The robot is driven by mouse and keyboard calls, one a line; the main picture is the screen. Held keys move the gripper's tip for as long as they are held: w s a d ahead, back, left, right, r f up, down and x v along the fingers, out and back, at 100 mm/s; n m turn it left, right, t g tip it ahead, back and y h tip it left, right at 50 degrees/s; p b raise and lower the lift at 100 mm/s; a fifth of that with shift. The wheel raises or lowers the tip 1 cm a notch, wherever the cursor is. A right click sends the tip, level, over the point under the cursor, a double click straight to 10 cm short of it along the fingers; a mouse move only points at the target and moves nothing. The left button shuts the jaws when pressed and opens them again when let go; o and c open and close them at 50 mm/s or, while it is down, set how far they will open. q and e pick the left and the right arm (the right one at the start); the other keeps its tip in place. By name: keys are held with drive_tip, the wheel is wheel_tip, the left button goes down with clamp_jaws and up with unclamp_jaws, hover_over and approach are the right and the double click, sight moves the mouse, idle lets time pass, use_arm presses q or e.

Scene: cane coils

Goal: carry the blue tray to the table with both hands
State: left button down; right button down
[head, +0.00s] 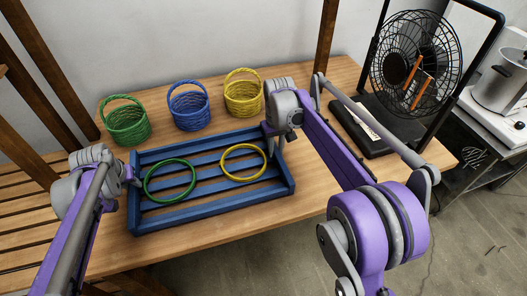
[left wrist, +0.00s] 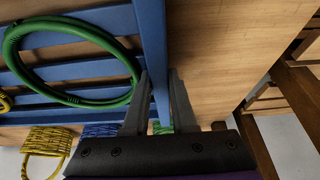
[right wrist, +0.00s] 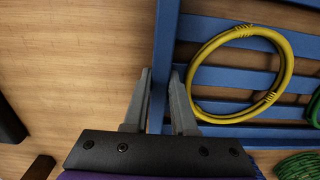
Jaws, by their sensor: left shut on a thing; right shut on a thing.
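The blue slatted tray (head: 215,211) is over the wooden table (head: 310,177) in the head view; I cannot tell whether it touches the top. A green ring (head: 170,181) lies on its left half and a yellow ring (head: 243,162) on its right half. My left gripper (head: 133,180) is shut on the tray's left end wall, which shows between the fingers in the left wrist view (left wrist: 158,80). My right gripper (head: 275,140) is shut on the right end wall, seen in the right wrist view (right wrist: 163,75). The fingertips are partly hidden in the head view.
Green (head: 127,124), blue (head: 190,108) and yellow (head: 243,97) baskets stand behind the tray along the wall. Bare table lies between the tray and the case.

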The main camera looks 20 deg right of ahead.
use_arm(q)
drive_tip(key=c, duration=0.7)
unclamp_jaws()
drive_tip(key=shift+c, duration=0.2)
use_arm(e)
drive_tip(key=c, duration=0.7)
unclamp_jaws()
use_arm(q)
drive_tip(key=v, duration=1.2)
use_arm(e)
wheel_tip(320, 180, up, 12)
drive_tip(key=shift+f, duration=0.1)
use_arm(q)
drive_tip(key=shift+s, duration=0.1)
